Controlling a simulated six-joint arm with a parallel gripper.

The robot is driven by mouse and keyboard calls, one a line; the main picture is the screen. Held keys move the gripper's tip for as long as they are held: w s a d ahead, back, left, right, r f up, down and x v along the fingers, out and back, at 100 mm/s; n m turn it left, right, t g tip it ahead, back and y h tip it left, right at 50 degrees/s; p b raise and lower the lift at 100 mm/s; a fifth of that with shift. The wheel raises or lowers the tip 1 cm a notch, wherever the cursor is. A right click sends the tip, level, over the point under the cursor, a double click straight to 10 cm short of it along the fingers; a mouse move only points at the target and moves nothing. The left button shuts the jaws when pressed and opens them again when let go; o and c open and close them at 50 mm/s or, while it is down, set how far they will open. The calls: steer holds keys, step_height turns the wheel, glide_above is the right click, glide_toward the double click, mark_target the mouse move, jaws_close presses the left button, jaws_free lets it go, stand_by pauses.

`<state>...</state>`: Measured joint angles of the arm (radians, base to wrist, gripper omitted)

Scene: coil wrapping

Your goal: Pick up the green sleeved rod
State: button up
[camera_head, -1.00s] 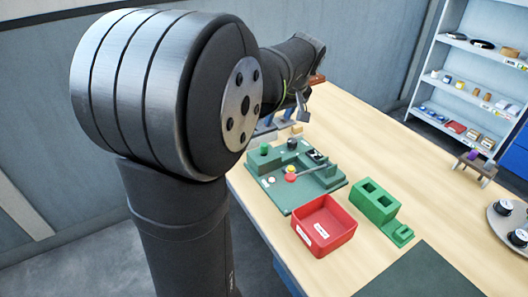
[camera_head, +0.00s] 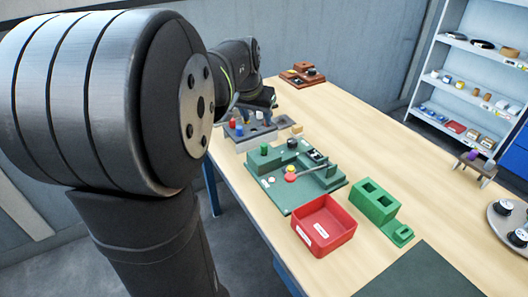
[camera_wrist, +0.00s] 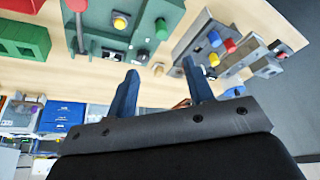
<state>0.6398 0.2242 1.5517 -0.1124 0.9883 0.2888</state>
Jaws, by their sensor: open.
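A short green cylinder, which looks like the green sleeved rod (camera_head: 264,149), stands upright on the back left of the green fixture board. It also shows in the wrist view (camera_wrist: 162,29), beyond my fingertips. My gripper (camera_wrist: 160,67) has two blue fingers, spread apart with nothing between them. In the head view my gripper (camera_head: 257,116) hangs over or near the grey rack, behind the green rod and apart from it. The rod's lower end is hard to make out.
The grey rack (camera_wrist: 232,53) holds blue, red and yellow pieces beside the green board (camera_wrist: 98,42). A red bin (camera_head: 324,226) and a green two-hole block (camera_head: 375,202) stand in front. A brown fixture (camera_head: 302,74) is at the back.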

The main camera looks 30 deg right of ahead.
glide_toward(264, 145)
steer(key=x, duration=0.4)
steer(key=shift+s+f, duration=0.1)
steer(key=shift+f, duration=0.25)
steer(key=shift+x, duration=3.25)
steer(key=shift+r, duration=0.15)
steer(key=shift+c, duration=0.5)
jaws_close()
